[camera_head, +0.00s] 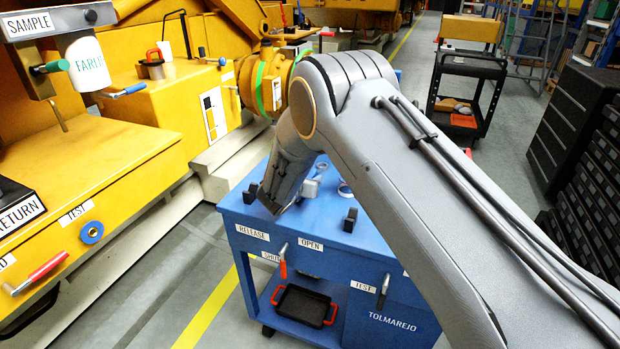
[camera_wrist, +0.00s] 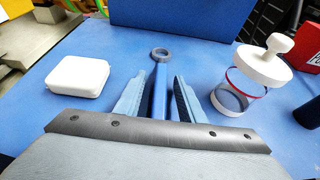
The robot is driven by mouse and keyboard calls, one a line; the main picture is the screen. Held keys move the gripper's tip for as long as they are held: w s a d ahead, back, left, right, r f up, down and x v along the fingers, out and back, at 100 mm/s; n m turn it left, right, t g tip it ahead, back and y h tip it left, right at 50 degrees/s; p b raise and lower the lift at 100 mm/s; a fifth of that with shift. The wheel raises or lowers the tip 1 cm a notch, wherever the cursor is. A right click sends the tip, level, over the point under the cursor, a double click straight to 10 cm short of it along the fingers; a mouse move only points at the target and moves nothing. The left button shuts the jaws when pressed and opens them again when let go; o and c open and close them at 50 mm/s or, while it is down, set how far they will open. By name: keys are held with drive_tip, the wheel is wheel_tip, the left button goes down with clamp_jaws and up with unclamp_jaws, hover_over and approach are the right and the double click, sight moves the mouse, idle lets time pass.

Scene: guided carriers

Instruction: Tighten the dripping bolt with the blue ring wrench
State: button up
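In the wrist view, the blue ring wrench (camera_wrist: 160,88) lies on a blue top, its handle running between my fingers and its grey-blue ring (camera_wrist: 160,53) beyond the fingertips. My gripper (camera_wrist: 164,74) is open around the handle, with a narrow gap showing on each side. The near end of the handle is hidden by my gripper body. In the head view, my arm hides much of the cart top, and I cannot make out the wrench for sure. A yellow flanged pipe fitting (camera_head: 263,78) with a green band stands behind the cart. I cannot make out which bolt drips.
A white case (camera_wrist: 78,76) lies left of the wrench; a lidded clear jar (camera_wrist: 246,84) stands close on the right. The blue cart (camera_head: 256,222) stands beside the yellow machine (camera_head: 110,165). A black trolley (camera_head: 470,66) and dark drawers (camera_head: 575,115) stand at the right.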

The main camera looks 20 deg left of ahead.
drive_tip(key=shift+c, duration=0.2)
clamp_jaws()
